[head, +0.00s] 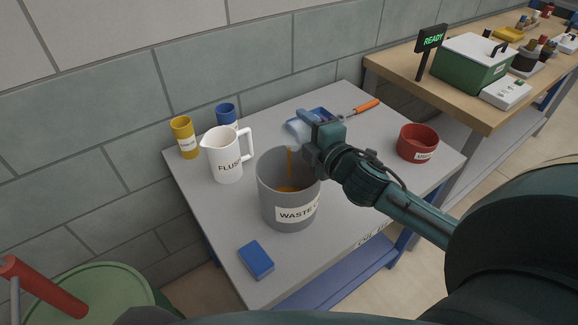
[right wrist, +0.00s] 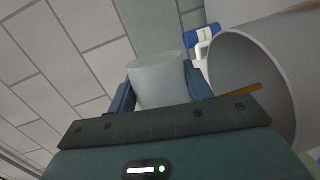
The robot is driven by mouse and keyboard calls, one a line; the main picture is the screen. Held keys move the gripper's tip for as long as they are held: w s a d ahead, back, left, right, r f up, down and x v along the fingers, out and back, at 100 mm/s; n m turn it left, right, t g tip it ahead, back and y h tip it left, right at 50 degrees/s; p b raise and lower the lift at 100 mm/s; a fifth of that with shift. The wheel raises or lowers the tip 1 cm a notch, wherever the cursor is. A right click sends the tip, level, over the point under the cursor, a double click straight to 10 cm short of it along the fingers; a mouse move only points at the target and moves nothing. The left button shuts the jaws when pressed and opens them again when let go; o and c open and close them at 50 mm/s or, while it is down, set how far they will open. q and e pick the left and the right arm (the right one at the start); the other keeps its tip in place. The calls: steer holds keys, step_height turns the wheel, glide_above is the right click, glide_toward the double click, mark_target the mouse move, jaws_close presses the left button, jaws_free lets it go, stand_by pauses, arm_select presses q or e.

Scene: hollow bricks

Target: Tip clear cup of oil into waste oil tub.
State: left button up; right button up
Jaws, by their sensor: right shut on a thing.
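My right gripper (head: 308,130) is shut on the clear cup (head: 293,131) above the far rim of the grey waste oil tub (head: 290,211). The cup is tilted, and a thin amber stream of oil (head: 290,160) falls from it into the tub. Amber oil (head: 287,189) shows inside the tub. In the right wrist view the pale, see-through cup (right wrist: 158,82) sits between both fingers, with the tub (right wrist: 252,70) to its right and the amber stream (right wrist: 242,89) across the tub's mouth. How much oil is left in the cup is unclear. My left gripper is out of view.
A blue block (head: 256,261) lies in front. A red bowl (head: 417,145) and an orange-handled tool (head: 367,106) are right. The table's front right is clear.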

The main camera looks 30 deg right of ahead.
steer(key=shift+r, duration=0.2)
steer(key=shift+d+r+m+p, duration=0.2)
steer(key=shift+r+m+p, duration=0.55)
steer(key=shift+p, duration=0.5)
steer(key=shift+f+m+g+y+b, duration=0.2)
steer(key=shift+m+g+y+b, duration=0.1)
steer(key=shift+m, duration=0.05)
steer(key=m, duration=0.2)
steer(key=shift+w+d+r+m+g+y, duration=0.1)
steer(key=shift+d+r+m+g+y, duration=0.1)
steer(key=shift+m+g+y, duration=0.15)
steer(key=shift+a+m+y, duration=0.15)
steer(key=shift+m+y, duration=0.4)
steer(key=shift+m, duration=0.7)
steer(key=m, duration=0.1)
steer(key=a+m+y, duration=0.1)
steer(key=m, duration=0.2)
steer(key=shift+s+a+f+m+y, duration=0.2)
steer(key=shift+f+m+y, duration=0.1)
steer(key=shift+m, duration=0.1)
